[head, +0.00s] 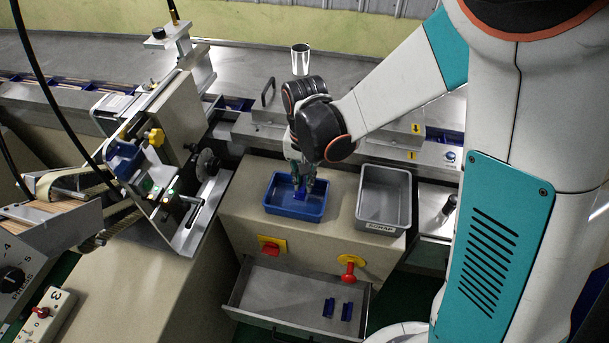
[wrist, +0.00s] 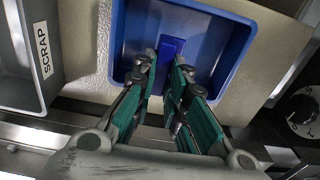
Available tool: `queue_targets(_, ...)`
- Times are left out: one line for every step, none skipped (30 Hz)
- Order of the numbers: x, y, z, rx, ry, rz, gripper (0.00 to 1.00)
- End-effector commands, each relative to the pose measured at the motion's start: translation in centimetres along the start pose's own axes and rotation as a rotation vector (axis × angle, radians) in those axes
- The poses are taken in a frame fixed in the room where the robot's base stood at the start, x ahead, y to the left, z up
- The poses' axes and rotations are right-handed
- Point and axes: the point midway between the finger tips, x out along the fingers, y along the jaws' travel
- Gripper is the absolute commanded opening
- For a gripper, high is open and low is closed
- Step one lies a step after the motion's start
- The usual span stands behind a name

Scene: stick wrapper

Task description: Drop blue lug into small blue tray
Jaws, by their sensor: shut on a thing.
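The small blue tray (head: 284,210) sits on the beige cabinet top in the head view, and its rim shows in the wrist view (wrist: 118,45). My gripper (head: 301,184) points down over the tray. In the wrist view my gripper (wrist: 160,62) has its fingertips closed around the blue lug (wrist: 172,46), inside the outline of the tray. In the head view the lug (head: 300,193) shows just below the fingertips. I cannot tell whether the lug touches the tray floor. Nothing else shows in the tray.
A grey tray marked SCRAP (head: 383,199) stands right of the blue tray. Red knobs (head: 348,271) stick out of the cabinet front. A machine (head: 165,160) stands at the left.

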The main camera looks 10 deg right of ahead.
Motion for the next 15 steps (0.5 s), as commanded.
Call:
queue_targets(-0.05,0.0,0.0,0.0,0.0,0.0,0.0)
queue_targets(-0.06,0.0,0.0,0.0,0.0,0.0,0.0)
queue_targets(-0.07,0.0,0.0,0.0,0.0,0.0,0.0)
queue_targets(-0.07,0.0,0.0,0.0,0.0,0.0,0.15)
queue_targets(-0.07,0.0,0.0,0.0,0.0,0.0,0.22)
queue_targets(-0.07,0.0,0.01,0.0,0.0,0.0,0.31)
queue_targets(-0.07,0.0,0.01,0.0,0.0,0.0,0.36)
queue_targets(-0.07,0.0,0.01,0.0,0.0,0.0,0.36)
queue_targets(-0.07,0.0,0.01,0.0,0.0,0.0,0.36)
queue_targets(-0.07,0.0,0.0,0.0,0.0,0.0,0.36)
queue_targets(-0.07,0.0,0.0,0.0,0.0,0.0,0.36)
queue_targets(-0.07,0.01,0.01,0.0,0.0,0.0,0.36)
queue_targets(-0.07,0.01,0.01,0.0,0.0,0.0,0.36)
queue_targets(-0.07,0.0,0.01,0.0,0.0,0.0,0.36)
queue_targets(-0.07,0.0,0.01,0.0,0.0,0.0,0.36)
